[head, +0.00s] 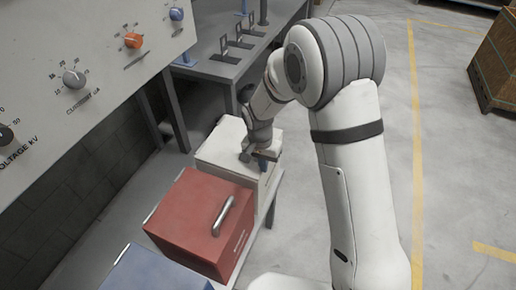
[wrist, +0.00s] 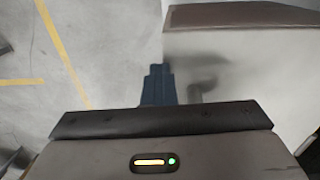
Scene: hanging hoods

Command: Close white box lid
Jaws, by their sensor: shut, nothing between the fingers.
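The white box (head: 222,150) stands behind the red box in the head view. Its lid looks about level over the body, but I cannot tell whether it is fully shut. My gripper (head: 262,164) is at the box's right side, near the lid's edge, pointing down. In the wrist view, my dark blue fingers (wrist: 158,82) are together and empty. A pale surface, likely the white box (wrist: 240,62), fills the right of that view beside the fingers. I cannot tell whether they touch it. My wrist hides part of the box's right edge in the head view.
A red box (head: 195,222) with a metal handle stands in front of the white box, and a blue box (head: 150,272) nearer still. A grey control panel (head: 85,60) hangs at left. A grey workbench (head: 225,65) is behind. Open floor (head: 460,150) lies right.

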